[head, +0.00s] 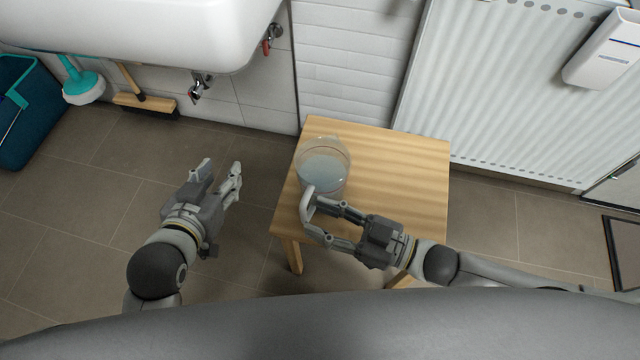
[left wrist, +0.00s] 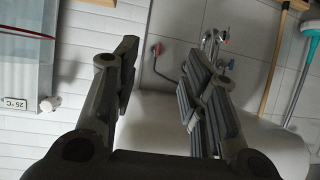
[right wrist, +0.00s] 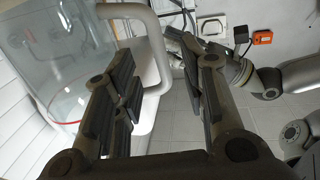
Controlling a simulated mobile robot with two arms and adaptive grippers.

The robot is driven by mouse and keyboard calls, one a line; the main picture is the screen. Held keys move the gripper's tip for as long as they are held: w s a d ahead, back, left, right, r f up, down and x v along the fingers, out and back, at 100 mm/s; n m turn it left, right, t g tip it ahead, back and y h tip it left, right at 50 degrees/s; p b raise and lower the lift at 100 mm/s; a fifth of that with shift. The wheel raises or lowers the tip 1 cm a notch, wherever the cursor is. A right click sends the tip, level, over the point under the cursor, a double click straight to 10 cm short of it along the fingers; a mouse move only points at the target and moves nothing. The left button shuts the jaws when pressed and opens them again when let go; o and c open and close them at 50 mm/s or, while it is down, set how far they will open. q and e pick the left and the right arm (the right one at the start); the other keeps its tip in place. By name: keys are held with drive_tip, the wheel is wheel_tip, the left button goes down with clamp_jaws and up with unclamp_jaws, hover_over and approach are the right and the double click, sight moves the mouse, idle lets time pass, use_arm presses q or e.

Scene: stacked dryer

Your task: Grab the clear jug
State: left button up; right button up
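The clear jug (head: 323,168) stands on the wooden stool (head: 405,160), near its left side, with its pale handle (head: 306,205) facing me. My right gripper (head: 318,215) is open at the handle, with its fingers pointing left. In the right wrist view the handle (right wrist: 158,55) shows between the two spread fingers, and the jug's clear wall (right wrist: 45,60) is at upper left. Whether either finger touches the handle I cannot tell. My left gripper (head: 221,174) is open and empty, left of the stool over the floor.
A white sink (head: 150,30) with a tap (head: 200,82) hangs at the upper left. A radiator (head: 510,90) stands behind the stool. The stool's right half is clear.

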sight(303, 216)
drive_tip(key=x, duration=0.1)
drive_tip(key=b+x, duration=0.1)
drive_tip(key=x, duration=0.1)
drive_tip(key=shift+w+a+f, duration=0.1)
drive_tip(key=shift+a+f, duration=0.15)
drive_tip(key=shift+f, duration=0.15)
drive_tip(key=shift+w+a, duration=0.1)
drive_tip(key=shift+a, duration=0.15)
use_arm(q)
wheel_tip(303, 216, up, 5)
drive_tip(key=w+d+t+h, duration=0.1)
drive_tip(key=w+t, duration=0.1)
drive_tip(key=t, duration=0.1)
drive_tip(key=shift+w+d, duration=0.2)
drive_tip(key=shift+w, duration=0.15)
use_arm(e)
clamp_jaws()
use_arm(q)
drive_tip(key=shift+r, duration=0.1)
